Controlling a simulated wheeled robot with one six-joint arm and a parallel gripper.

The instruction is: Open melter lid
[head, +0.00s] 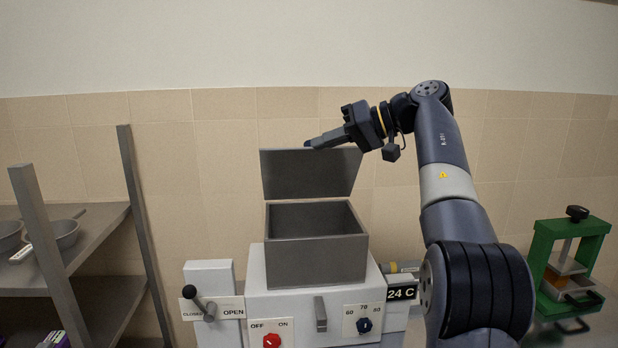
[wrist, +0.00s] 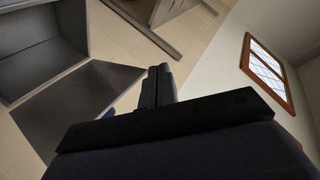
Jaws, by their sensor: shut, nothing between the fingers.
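The melter (head: 310,303) is a white cabinet with a grey open-topped box (head: 316,262) on it. Its grey lid (head: 311,174) stands raised behind the box opening, and I can see into the box. In the wrist view the lid (wrist: 75,106) shows as a dark flat panel beside the box (wrist: 38,47). In the wrist view my fingers (wrist: 158,72) are together.
A grey shelf (head: 90,238) with bowls stands left. A green press (head: 567,262) stands right. A tiled wall (head: 230,130) is behind.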

